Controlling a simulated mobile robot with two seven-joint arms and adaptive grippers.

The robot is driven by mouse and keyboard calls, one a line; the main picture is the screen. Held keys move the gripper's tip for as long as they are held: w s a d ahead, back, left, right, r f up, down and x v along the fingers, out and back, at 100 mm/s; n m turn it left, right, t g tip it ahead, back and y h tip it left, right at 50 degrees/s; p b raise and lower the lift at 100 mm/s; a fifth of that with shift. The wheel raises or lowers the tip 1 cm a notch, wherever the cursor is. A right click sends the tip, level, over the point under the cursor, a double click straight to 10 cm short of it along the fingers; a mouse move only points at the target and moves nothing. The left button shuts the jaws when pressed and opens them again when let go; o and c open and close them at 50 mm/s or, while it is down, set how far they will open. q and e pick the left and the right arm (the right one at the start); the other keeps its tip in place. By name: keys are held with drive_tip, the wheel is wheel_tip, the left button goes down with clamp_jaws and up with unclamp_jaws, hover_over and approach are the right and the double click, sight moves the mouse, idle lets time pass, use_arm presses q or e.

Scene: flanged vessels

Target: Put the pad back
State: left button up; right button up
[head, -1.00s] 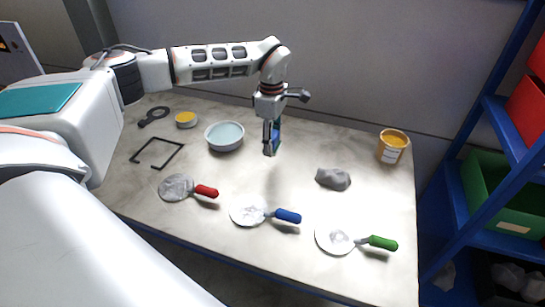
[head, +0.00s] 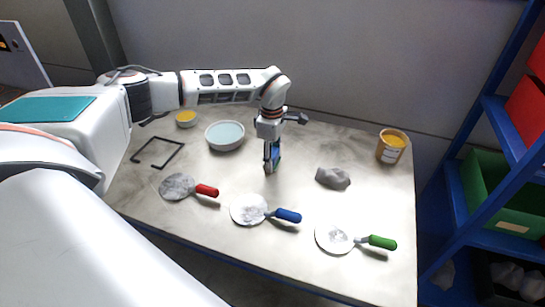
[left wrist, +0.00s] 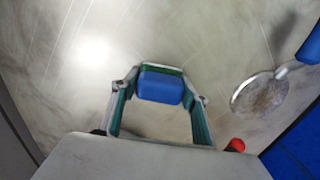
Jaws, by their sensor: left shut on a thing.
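My left gripper (head: 271,158) points down above the middle of the table and is shut on a small blue pad (head: 276,154). In the left wrist view the pad (left wrist: 160,86) shows as a blue block with a green edge between the fingers (left wrist: 160,105). The fingers hide part of the pad in the head view. I cannot tell exactly how far its lower end is from the table. A black open frame (head: 157,153) lies flat at the left of the table. My right gripper is not in view.
A bowl of pale liquid (head: 225,136) stands left of the gripper. Discs with red (head: 206,191), blue (head: 288,215) and green (head: 382,242) handles lie along the front. A grey lump (head: 333,178) and an orange tub (head: 392,146) are at right, a yellow tin (head: 186,119) at back left.

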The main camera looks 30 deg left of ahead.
use_arm(q)
drive_tip(key=o, duration=1.1)
drive_tip(key=shift+c, duration=0.2)
wheel_tip(320, 180, up, 12)
drive_tip(key=shift+a+r+b, duration=0.1)
drive_tip(key=shift+r+b, duration=0.05)
drive_tip(key=shift+b, duration=0.4)
